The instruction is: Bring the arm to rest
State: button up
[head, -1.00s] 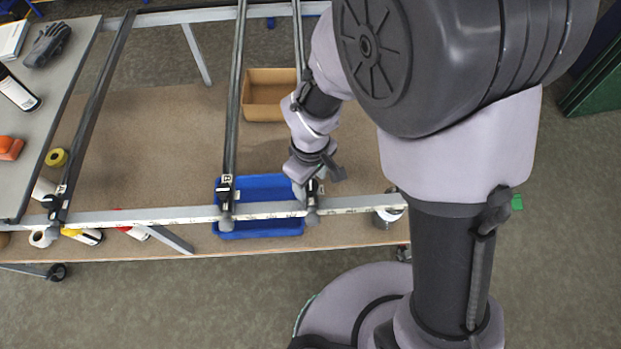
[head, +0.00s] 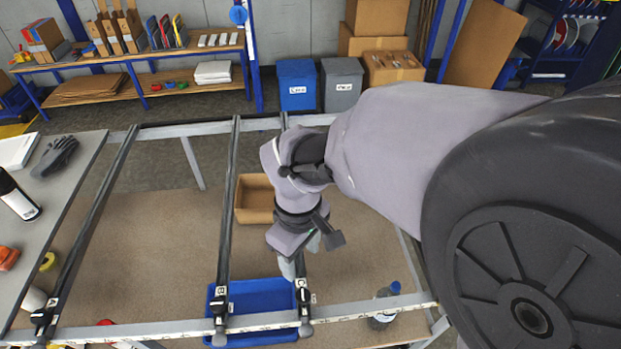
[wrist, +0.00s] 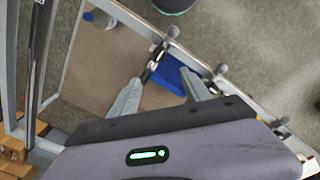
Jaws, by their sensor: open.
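My gripper (head: 288,268) is at the end of my arm in the head view, over the metal frame (head: 170,332) and close to one of its dark cross rails. The arm reaches in from the right and the gripper points down. In the wrist view the two grey fingers of my gripper (wrist: 162,78) stand apart with nothing between them. A blue bin (head: 262,297) lies below the frame, near the gripper, and its edge also shows between and beyond the fingers in the wrist view (wrist: 172,74). I cannot tell how far the fingers are from the rail.
A cardboard box (head: 255,200) stands on the brown lower board behind the gripper. A bottle (head: 384,305) stands at the frame's front right. A grey tabletop (head: 62,190) with a glove (head: 55,157) is at left. Shelves and bins line the back wall.

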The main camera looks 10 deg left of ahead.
dwell(0.4)
jog(key=s+d+f+m+t+y+b, duration=0.1)
jog(key=s+d+m+t+b, duration=0.2)
jog(key=d+m+b, duration=0.4)
jog(key=s+d+f+m+t+y+b, duration=0.1)
jog(key=s+d+m+t+b, duration=0.1)
jog(key=s+d+m+b, duration=0.2)
jog(key=d+m+b, duration=0.3)
jog(key=d+m, duration=0.2)
jog(key=shift+s+t+b, duration=0.15)
jog(key=shift+t+b, duration=0.25)
